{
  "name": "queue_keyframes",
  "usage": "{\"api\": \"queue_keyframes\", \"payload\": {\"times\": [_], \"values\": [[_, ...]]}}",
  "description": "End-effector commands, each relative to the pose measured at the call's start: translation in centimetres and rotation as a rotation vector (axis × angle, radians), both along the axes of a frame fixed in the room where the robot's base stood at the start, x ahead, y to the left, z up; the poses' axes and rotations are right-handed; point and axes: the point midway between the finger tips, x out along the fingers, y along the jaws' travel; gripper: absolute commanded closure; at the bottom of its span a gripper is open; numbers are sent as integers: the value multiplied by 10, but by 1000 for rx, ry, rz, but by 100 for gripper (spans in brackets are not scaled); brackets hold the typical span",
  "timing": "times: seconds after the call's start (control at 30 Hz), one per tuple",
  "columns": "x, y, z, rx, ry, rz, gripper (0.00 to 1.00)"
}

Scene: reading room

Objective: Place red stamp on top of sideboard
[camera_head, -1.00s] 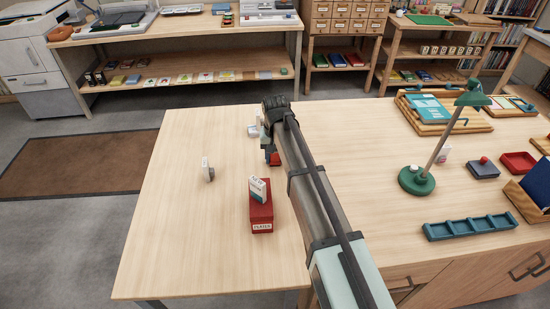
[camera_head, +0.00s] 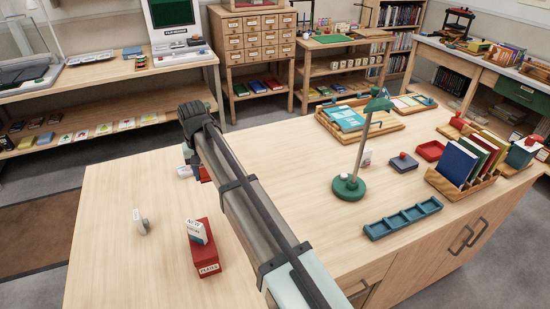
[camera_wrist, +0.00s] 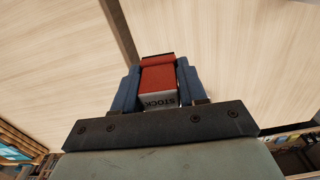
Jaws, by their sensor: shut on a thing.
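My gripper (camera_wrist: 158,88) is shut on a red block-shaped stamp (camera_wrist: 158,74) with a white end lettered "STOCK". In the head view the red stamp (camera_head: 205,174) shows only in part beside my gripper (camera_head: 193,165), over the far left part of the light wooden top (camera_head: 130,190). How far it is above that top is hard to tell. This top runs right over a body with drawers and handles (camera_head: 375,275); I cannot tell whether this is the sideboard.
A red labelled box (camera_head: 207,262) with a small white-and-green box (camera_head: 196,231) on it and a small white item (camera_head: 140,222) stand nearby. A green lamp (camera_head: 348,187) and a teal divided tray (camera_head: 402,218) are to the right. The left front of the top is clear.

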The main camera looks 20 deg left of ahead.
Motion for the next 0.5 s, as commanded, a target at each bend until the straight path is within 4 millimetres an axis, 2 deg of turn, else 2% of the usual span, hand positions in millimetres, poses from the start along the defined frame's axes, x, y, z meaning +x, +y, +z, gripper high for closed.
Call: {"api": "queue_keyframes", "payload": {"times": [0.17, 0.27, 0.37, 0.5], "values": [[0, 0, 6, 1, -1, 0, 89], [1, 1, 18, 1, -1, 0, 89], [1, 2, 40, 3, -2, 0, 89], [1, 2, 83, 3, -2, 0, 89]]}}
